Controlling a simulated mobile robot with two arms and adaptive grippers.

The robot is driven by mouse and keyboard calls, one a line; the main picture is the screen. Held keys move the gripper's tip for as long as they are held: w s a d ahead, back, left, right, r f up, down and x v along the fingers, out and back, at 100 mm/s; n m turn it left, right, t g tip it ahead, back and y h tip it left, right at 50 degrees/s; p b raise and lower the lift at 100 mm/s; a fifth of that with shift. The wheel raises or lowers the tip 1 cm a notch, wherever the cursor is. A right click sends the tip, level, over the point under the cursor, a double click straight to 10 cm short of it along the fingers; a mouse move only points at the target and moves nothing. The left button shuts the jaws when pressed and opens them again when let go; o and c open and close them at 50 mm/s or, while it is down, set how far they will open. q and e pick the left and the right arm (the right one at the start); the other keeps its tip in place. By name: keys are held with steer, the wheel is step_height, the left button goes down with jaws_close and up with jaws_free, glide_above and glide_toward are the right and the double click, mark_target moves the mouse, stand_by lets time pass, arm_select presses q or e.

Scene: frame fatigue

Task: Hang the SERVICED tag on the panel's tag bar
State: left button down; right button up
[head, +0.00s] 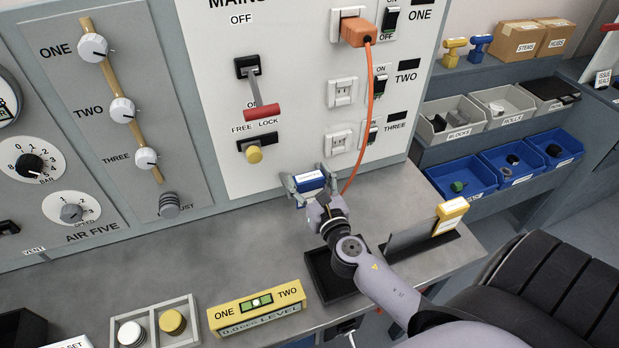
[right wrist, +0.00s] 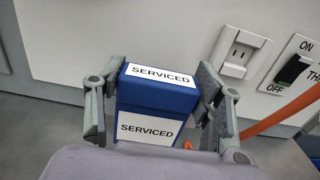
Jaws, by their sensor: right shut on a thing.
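The SERVICED tag (head: 309,181) is a blue block with white labels, and its lettering reads clearly in the right wrist view (right wrist: 158,98). My right gripper (head: 308,186) is shut on it, one finger on each side. It holds the tag in front of the lower part of the white mains panel (head: 290,50), above the grey bench. The tag looks upright in the right wrist view. I cannot make out a tag bar on the panel in either view. My left gripper is not in view.
An orange plug (head: 357,32) sits in the top socket, and its cable hangs just right of my gripper. A black tray (head: 325,280) and yellow level (head: 257,307) are on the bench.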

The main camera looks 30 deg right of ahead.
steer(key=shift+f, duration=0.25)
steer(key=o, duration=1)
steer(key=shift+a+f, duration=0.1)
steer(key=shift+o, duration=0.3)
steer(key=shift+f, duration=0.1)
steer(key=shift+s, duration=0.2)
steer(key=shift+s+f, duration=0.15)
steer(key=shift+s, duration=0.15)
steer(key=r+v, duration=0.1)
steer(key=v, duration=1)
steer(key=shift+w+a, duration=0.1)
steer(key=shift+a, duration=0.05)
